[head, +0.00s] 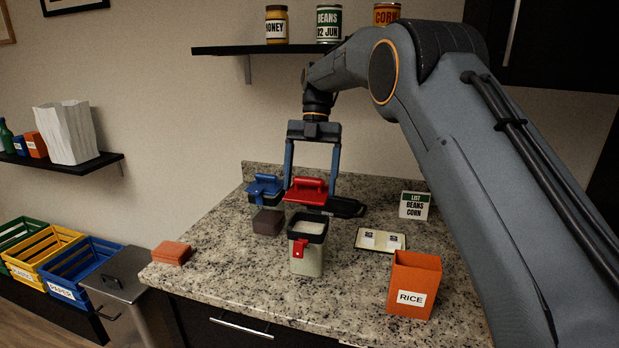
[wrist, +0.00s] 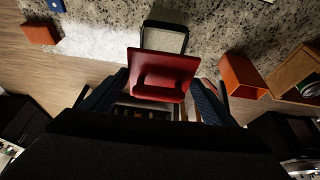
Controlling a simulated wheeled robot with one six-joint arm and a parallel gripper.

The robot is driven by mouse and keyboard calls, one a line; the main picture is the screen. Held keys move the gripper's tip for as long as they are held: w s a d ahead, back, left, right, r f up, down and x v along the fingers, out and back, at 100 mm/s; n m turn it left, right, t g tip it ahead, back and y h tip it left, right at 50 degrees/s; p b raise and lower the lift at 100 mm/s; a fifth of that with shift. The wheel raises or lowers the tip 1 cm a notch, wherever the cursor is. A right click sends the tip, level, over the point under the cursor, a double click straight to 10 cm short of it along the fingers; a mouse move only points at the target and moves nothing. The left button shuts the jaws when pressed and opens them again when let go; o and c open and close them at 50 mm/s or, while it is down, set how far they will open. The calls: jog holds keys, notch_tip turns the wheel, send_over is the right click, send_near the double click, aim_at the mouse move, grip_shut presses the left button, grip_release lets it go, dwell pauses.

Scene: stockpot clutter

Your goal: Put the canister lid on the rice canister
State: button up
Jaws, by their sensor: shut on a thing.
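The red canister lid (head: 307,191) has a raised handle and is held between the two blue fingers of my gripper (head: 311,180). It also shows between the fingers in the wrist view (wrist: 163,75). The rice canister (head: 306,258) is pale, with a dark rim, a red front latch and whitish contents, and stands upright with its top open. The lid is above the counter, just above and behind the canister's rim in the head view. In the wrist view the canister's open top (wrist: 165,38) shows beyond the lid's edge, partly hidden by it.
A blue-lidded canister (head: 266,187) with dark contents stands close behind to the left. A dark flat thing (head: 346,208) lies behind right. An orange RICE box (head: 409,272), a small tray (head: 381,250) and a LIST sign (head: 414,205) are right. An orange block (head: 171,253) lies left.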

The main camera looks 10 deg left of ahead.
jog(key=shift+f+b, duration=1.1)
jog(key=shift+f, duration=1.7)
jog(key=shift+f+b, duration=0.4)
jog(key=shift+f, duration=0.45)
jog(key=o, duration=1.1)
jog(key=shift+r, duration=0.15)
